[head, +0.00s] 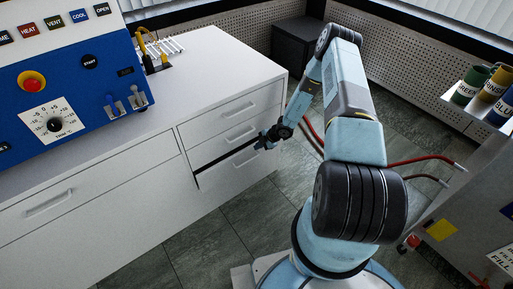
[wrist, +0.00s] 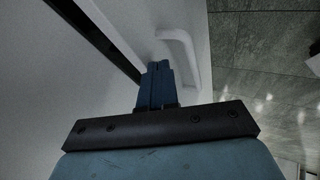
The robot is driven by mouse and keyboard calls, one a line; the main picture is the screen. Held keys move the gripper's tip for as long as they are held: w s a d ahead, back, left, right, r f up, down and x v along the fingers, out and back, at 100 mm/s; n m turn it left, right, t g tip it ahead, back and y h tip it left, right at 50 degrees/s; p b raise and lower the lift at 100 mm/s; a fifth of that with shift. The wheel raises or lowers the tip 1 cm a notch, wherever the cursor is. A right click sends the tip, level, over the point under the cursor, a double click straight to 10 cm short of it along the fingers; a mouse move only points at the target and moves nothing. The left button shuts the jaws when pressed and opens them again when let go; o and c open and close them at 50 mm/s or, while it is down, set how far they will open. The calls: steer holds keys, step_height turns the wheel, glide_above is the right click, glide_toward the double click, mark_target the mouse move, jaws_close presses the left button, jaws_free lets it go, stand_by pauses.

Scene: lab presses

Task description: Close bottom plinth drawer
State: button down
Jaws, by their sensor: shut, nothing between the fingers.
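The bottom plinth drawer (head: 235,172) is the lowest of a stack of white drawers in the cabinet. A dark gap shows along its top edge, so it stands slightly open. My gripper (head: 265,141) is at the upper part of this drawer's front, toward its right half. In the wrist view my gripper's fingers (wrist: 157,75) are together and empty, close to the drawer front (wrist: 140,25) and beside its white handle (wrist: 182,58). I cannot tell whether the fingertips touch the front. The dark gap (wrist: 95,35) also shows in the wrist view.
A blue control panel (head: 75,75) stands on the white worktop (head: 175,85). Two drawers above (head: 232,115) are flush. Red hoses (head: 410,160) run behind my arm. A shelf with labelled cups (head: 470,85) is at right. Grey floor tiles (head: 250,215) are clear before the drawers.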

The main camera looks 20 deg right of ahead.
steer(key=shift+s+d, duration=0.2)
steer(key=shift+s, duration=0.2)
steer(key=s+d+r, duration=0.6)
steer(key=r, duration=0.2)
steer(key=s+d+f+n+g+h, duration=0.4)
steer(key=s+f+n, duration=0.2)
steer(key=s+n, duration=0.35)
steer(key=n+t+y, duration=0.1)
steer(key=n+t, duration=0.8)
steer(key=n, duration=1.9)
glide_toward(258, 152)
steer(key=w+a+f, duration=0.1)
steer(key=w+a, duration=0.1)
steer(key=w+a+f, duration=0.1)
steer(key=f, duration=0.1)
steer(key=shift+w+a, duration=0.35)
steer(key=shift+a, duration=0.05)
steer(key=shift+w+a, duration=0.25)
steer(key=shift+w, duration=0.5)
